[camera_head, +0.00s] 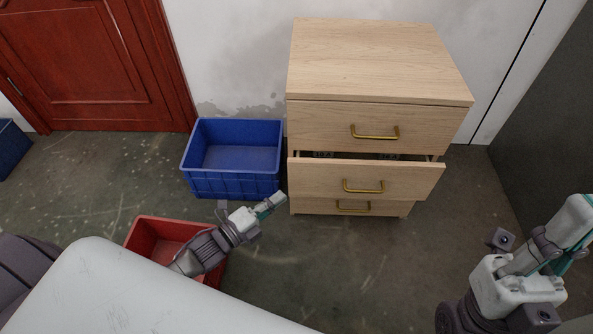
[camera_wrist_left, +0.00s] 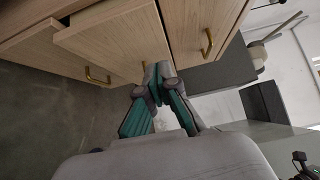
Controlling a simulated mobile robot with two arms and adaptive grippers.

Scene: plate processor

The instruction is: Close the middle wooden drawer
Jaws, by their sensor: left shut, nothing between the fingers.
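The wooden cabinet (camera_head: 378,60) has three drawers with brass handles. Its middle drawer (camera_head: 318,180) is partly pulled out, with a dark gap above its front; its handle (camera_head: 363,187) faces me. The top drawer (camera_head: 320,127) and the bottom drawer (camera_head: 303,206) look closed. My left gripper (camera_head: 280,198) is shut and empty, low and left of the middle drawer front. In the left wrist view the shut fingertips (camera_wrist_left: 159,74) overlap the edge of the protruding middle drawer front (camera_wrist_left: 120,42); contact cannot be told. My right gripper (camera_head: 578,240) is at the right edge, its jaws unclear.
A blue crate (camera_head: 232,186) stands left of the cabinet. A red crate (camera_head: 146,226) is beneath my left arm. A red door (camera_head: 85,60) is at the back left. Floor in front of the cabinet is clear.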

